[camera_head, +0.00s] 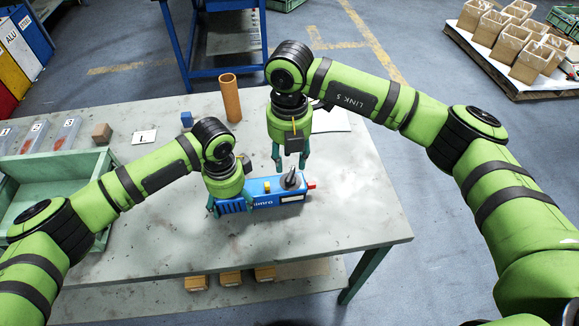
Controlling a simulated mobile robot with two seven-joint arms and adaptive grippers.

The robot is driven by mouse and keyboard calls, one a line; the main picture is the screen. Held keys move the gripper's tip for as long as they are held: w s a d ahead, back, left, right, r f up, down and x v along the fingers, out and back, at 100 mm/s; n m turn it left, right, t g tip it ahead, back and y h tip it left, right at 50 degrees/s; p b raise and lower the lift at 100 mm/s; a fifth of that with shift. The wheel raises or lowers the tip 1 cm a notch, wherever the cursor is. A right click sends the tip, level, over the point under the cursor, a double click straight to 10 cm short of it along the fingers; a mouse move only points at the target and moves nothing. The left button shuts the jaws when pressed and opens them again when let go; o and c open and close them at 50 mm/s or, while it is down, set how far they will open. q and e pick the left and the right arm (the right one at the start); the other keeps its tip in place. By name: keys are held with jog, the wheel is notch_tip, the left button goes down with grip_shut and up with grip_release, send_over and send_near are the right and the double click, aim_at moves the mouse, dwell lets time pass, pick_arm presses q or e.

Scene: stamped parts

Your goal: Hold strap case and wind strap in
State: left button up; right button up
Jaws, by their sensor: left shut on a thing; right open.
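The blue strap case (264,198) lies on the grey table with a white label, a yellow part on top and a red end at its right. A dark crank knob (291,179) stands on top near the right end. My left gripper (228,208) is shut on the left end of the case. My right gripper (289,166) is open and points down just above and behind the crank. I cannot tell whether its fingers touch the crank. The strap itself cannot be made out.
An orange-brown tube (230,98) stands behind the case, beside a small blue block (186,119). A green tray (62,178) is at the left, with a brown block (102,132) and a white card (144,136) behind it. The table (350,215) is clear at the right.

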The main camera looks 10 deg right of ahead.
aim_at(290, 175)
pick_arm(q)
jog(key=shift+s+d+f, duration=0.1)
jog(key=shift+s, duration=0.05)
pick_arm(e)
notch_tip(290, 175, up, 7)
jog(key=shift+f, duration=0.1)
pick_arm(q)
jog(key=o, duration=1.5)
jog(key=shift+c, duration=0.2)
jog(key=shift+r, duration=0.65)
notch_tip(290, 175, up, 11)
jog(key=shift+f, duration=0.1)
pick_arm(e)
jog(key=shift+f, duration=0.1)
